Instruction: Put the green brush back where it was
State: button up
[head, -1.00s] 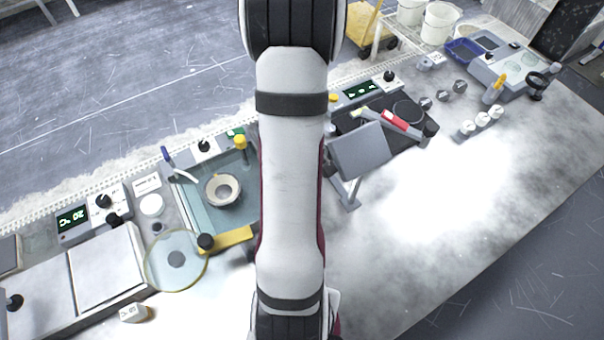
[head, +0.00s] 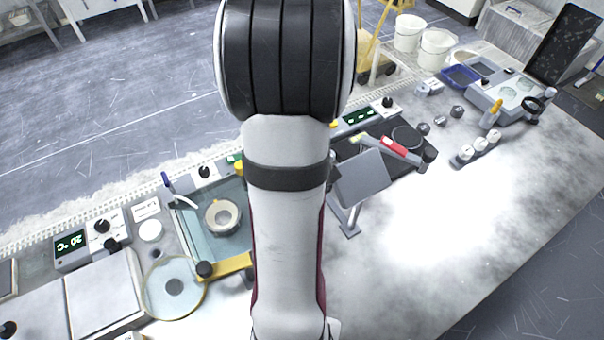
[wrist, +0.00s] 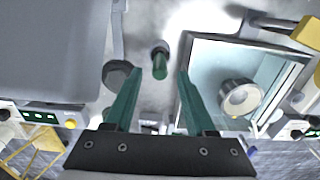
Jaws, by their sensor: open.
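In the wrist view, a short green cylinder with a grey upper part, which looks like the green brush (wrist: 160,65), stands between my fingers. It seems upright, near the light-blue tray's edge; I cannot tell its support. My gripper (wrist: 160,74) is open, with one long teal finger on each side of it and a visible gap to both. In the head view my arm hides the gripper and the brush.
A light-blue tray (head: 190,222) holds a ring-shaped bowl (head: 223,217), close to the right finger in the wrist view. A dark round knob (wrist: 117,75) is beside the left finger. A grey tilted panel (head: 360,180) stands right of my arm.

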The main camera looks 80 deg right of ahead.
notch_tip(320, 180, up, 6)
jog(key=shift+f, duration=0.15)
